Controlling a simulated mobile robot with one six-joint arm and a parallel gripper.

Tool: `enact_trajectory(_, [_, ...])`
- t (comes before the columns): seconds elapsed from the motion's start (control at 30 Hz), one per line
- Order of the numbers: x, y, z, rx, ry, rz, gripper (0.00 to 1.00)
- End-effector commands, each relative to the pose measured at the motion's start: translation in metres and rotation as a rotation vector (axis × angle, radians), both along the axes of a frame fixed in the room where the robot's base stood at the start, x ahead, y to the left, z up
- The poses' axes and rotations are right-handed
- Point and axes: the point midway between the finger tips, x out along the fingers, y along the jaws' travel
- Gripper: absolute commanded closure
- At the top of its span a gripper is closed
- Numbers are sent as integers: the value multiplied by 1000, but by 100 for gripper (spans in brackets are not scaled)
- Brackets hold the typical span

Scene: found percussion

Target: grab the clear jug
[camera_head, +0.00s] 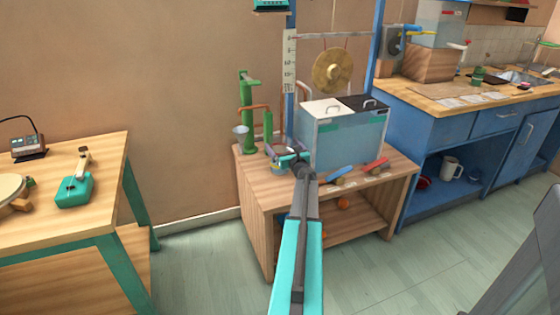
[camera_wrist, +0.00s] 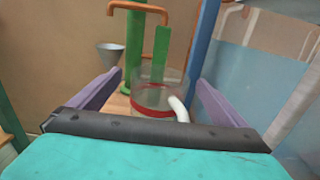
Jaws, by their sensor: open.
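The clear jug (camera_wrist: 152,97) stands upright in the wrist view, see-through, with a red band and a white handle on its right side. My gripper (camera_wrist: 159,78) is open, with one purple finger to the left of the jug and one to the right. The jug's lower part is hidden behind my gripper's dark bar. In the head view my gripper (camera_head: 287,157) is over the left part of the wooden cabinet, and it largely hides the jug there.
A green pump (camera_head: 247,110) with a grey funnel (camera_head: 240,132) stands behind on the wooden cabinet (camera_head: 255,190). A clear-sided tank (camera_head: 345,140) is close on the right. Toy-like blue (camera_head: 340,173) and red (camera_head: 376,165) pieces lie in front of it.

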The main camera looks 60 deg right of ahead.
Motion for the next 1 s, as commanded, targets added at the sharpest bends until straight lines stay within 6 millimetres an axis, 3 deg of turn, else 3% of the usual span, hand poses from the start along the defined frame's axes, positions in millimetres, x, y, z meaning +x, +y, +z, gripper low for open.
enact_trajectory(0.3, [21,-17,1,-1,-1,1,3])
enact_trajectory(0.93, [23,-17,1,0,0,1,3])
enact_trajectory(1.0, [23,-17,1,0,0,1,12])
